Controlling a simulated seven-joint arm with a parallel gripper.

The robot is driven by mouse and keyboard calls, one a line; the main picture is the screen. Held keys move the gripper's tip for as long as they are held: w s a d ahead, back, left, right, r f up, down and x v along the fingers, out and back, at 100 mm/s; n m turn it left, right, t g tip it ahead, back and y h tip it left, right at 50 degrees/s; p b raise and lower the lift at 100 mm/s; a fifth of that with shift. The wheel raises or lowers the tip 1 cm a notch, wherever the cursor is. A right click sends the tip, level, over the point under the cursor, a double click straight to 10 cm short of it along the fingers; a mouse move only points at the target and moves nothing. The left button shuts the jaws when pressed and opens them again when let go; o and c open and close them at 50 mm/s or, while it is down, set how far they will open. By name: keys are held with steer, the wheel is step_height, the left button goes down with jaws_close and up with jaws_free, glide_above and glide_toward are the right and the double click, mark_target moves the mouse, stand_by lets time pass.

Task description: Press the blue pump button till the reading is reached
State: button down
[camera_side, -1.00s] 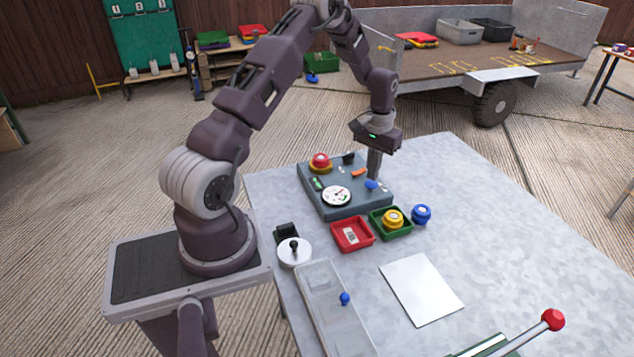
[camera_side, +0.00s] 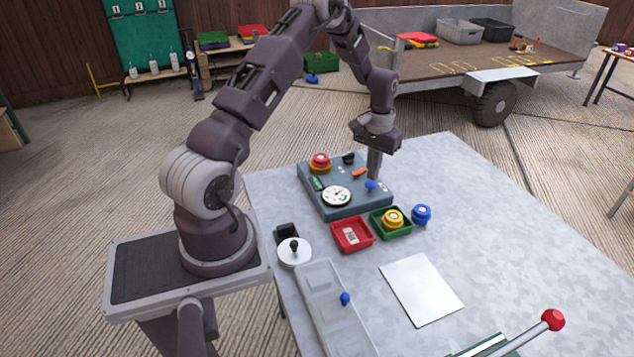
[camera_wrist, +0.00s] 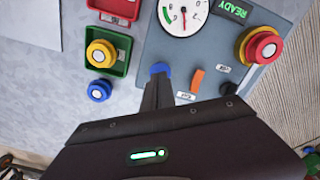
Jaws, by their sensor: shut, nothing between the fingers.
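The grey control panel (camera_side: 318,202) sits on the metal table. Its blue button (camera_side: 371,185) is near the panel's right edge and also shows in the wrist view (camera_wrist: 160,68). My gripper (camera_side: 374,177) is shut and empty, pointing down with its fingertips at the blue button; the wrist view shows the fingertips (camera_wrist: 158,82) overlapping its lower edge. I cannot tell whether they touch or press it. The round white gauge (camera_side: 336,196) has a red needle, seen partly in the wrist view (camera_wrist: 184,14). A green display (camera_wrist: 236,9) there reads READY.
The panel also carries an orange switch (camera_wrist: 197,80), a dark knob (camera_side: 348,158) and a red mushroom button (camera_side: 320,160) on a yellow base. In front are a red tray (camera_side: 337,246), a green tray (camera_side: 378,233) holding a yellow button, and a separate blue button (camera_side: 421,213).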

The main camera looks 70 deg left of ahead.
steer(key=shift+f, duration=0.2)
steer(key=shift+f, duration=1.25)
steer(key=shift+r, duration=2.95)
